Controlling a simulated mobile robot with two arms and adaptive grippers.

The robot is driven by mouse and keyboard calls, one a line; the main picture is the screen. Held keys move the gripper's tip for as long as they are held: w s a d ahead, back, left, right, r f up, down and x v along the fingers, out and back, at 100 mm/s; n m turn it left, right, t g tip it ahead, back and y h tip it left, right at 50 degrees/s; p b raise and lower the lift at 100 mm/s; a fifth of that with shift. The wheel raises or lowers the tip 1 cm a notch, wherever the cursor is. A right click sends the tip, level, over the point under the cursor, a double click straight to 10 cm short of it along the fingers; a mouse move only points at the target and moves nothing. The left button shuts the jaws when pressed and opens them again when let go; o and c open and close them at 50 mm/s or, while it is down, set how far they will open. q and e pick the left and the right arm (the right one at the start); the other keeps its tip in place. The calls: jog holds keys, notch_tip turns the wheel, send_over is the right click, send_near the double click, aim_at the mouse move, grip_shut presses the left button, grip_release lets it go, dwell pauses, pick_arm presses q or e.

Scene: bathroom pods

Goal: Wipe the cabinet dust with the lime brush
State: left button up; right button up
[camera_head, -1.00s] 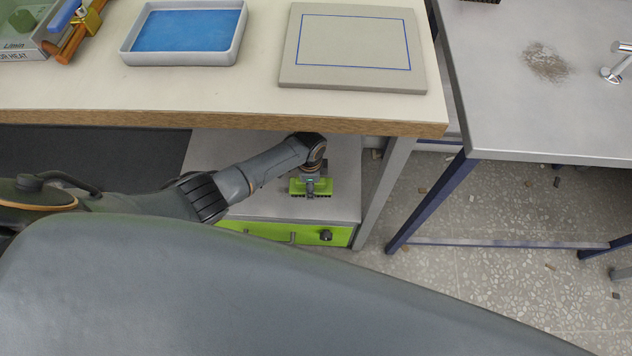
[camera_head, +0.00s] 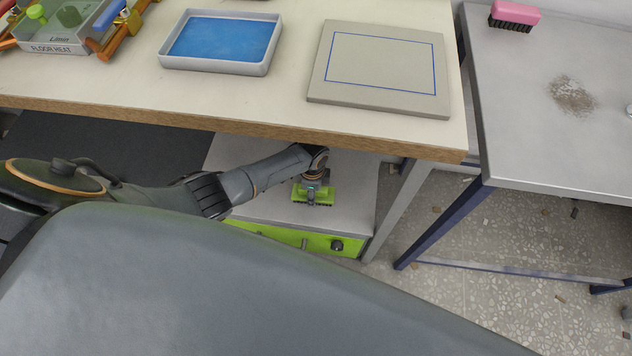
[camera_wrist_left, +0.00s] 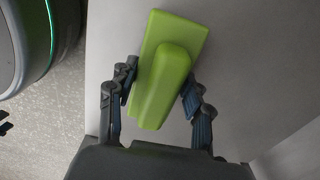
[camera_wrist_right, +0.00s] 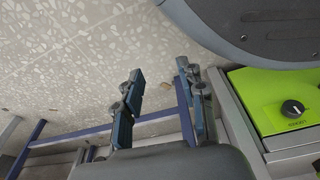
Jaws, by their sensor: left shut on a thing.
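The lime brush (camera_head: 314,194) is in my left gripper (camera_head: 313,186), over the grey top of the low cabinet (camera_head: 255,199) under the table. In the left wrist view my left gripper (camera_wrist_left: 160,82) has a finger on each side of the brush's handle (camera_wrist_left: 165,80). The brush is at or very near the cabinet top (camera_wrist_left: 240,70); its bristle contact is hard to tell. I can make out no dust on the visible cabinet top. My right gripper (camera_wrist_right: 160,98) is open and empty in the right wrist view, outside the head view.
The wooden table (camera_head: 200,110) overhangs the cabinet. It carries a blue-bottomed tray (camera_head: 220,69), a grey board (camera_head: 320,85) and a box (camera_head: 65,48). A metal table (camera_head: 540,150) at right has a brown dust patch (camera_head: 572,96) and a pink brush (camera_head: 515,14). Table legs stand beside the cabinet.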

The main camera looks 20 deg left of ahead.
aim_at(296, 190)
pick_arm(q)
jog(key=shift+s+a+f+p, duration=0.1)
jog(key=shift+s+a+p, duration=0.2)
jog(key=shift+a, duration=0.75)
jog(key=shift+s+a+p, duration=0.15)
jog(key=shift+s+a, duration=0.15)
jog(key=shift+a, duration=0.7)
jog(key=shift+s+a, duration=0.15)
jog(key=shift+a, duration=0.25)
jog(key=shift+s+a, duration=0.15)
jog(key=shift+a, duration=0.6)
pick_arm(e)
jog(key=shift+s+d+f, duration=0.15)
jog(key=shift+s+f, duration=0.55)
jog(key=shift+s, duration=0.3)
jog(key=shift+s+d+f, duration=0.15)
jog(key=shift+s+f, duration=0.55)
jog(key=shift+s, duration=0.3)
pick_arm(q)
jog(key=shift+p, duration=0.35)
